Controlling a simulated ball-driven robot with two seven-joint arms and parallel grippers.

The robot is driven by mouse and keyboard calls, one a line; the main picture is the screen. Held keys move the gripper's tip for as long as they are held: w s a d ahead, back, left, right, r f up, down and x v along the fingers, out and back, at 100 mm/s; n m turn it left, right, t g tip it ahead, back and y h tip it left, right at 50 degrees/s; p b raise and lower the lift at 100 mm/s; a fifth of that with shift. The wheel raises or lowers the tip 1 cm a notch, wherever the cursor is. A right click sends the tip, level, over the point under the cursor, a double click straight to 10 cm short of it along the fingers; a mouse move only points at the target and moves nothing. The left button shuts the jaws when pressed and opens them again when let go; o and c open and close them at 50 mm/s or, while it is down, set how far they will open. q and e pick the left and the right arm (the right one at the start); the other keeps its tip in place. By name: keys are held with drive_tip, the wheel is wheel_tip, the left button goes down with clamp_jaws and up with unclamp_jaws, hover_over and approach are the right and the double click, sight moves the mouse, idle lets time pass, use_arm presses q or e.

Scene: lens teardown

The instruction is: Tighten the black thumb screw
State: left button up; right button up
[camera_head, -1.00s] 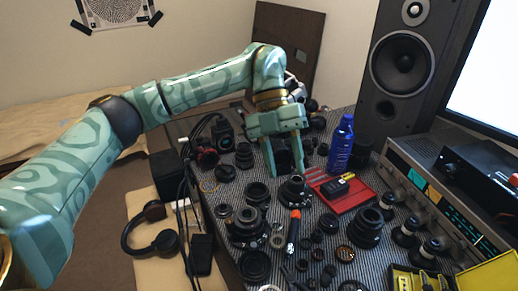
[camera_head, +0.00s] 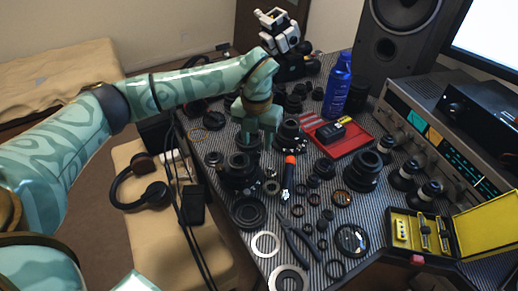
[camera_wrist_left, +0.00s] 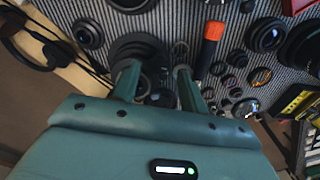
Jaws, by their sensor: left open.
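I cannot pick out the black thumb screw for certain among the small dark parts on the striped mat (camera_head: 300,232). My left gripper (camera_head: 258,143) points down over the lens parts, its fingers apart and nothing visible between them. A wide black lens part (camera_head: 238,176) is just below and left of it in the head view. In the left wrist view the fingers (camera_wrist_left: 157,86) are spread in front of a stepped black lens part (camera_wrist_left: 137,48), partly hidden by the left finger. I cannot tell whether they touch it. My right gripper is not in view.
An orange-handled screwdriver (camera_head: 288,176), pliers (camera_head: 296,238) and several rings lie nearby. A red tray (camera_head: 350,146), blue bottle (camera_head: 337,88) and yellow case (camera_head: 440,235) stand to the right. Headphones (camera_head: 140,182) and cables lie left. The mat is crowded.

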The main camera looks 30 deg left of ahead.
sight(257, 154)
use_arm(q)
drive_tip(key=shift+f+b, duration=0.35)
drive_tip(key=shift+f, duration=1.1)
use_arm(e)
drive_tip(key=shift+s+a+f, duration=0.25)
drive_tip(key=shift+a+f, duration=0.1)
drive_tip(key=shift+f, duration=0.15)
use_arm(q)
clamp_jaws()
drive_tip(key=shift+r+m+p, duration=0.3)
drive_tip(key=shift+m+p, duration=0.3)
drive_tip(key=shift+p, duration=0.1)
drive_tip(key=shift+m+p, duration=1)
drive_tip(key=shift+p, duration=0.05)
drive_tip(key=m+p, duration=0.2)
drive_tip(key=m, duration=0.1)
drive_tip(key=shift+d, duration=0.15)
drive_tip(key=shift+f+m+p, duration=0.2)
drive_tip(key=shift+m+p, duration=0.3)
drive_tip(key=shift+m, duration=0.4)
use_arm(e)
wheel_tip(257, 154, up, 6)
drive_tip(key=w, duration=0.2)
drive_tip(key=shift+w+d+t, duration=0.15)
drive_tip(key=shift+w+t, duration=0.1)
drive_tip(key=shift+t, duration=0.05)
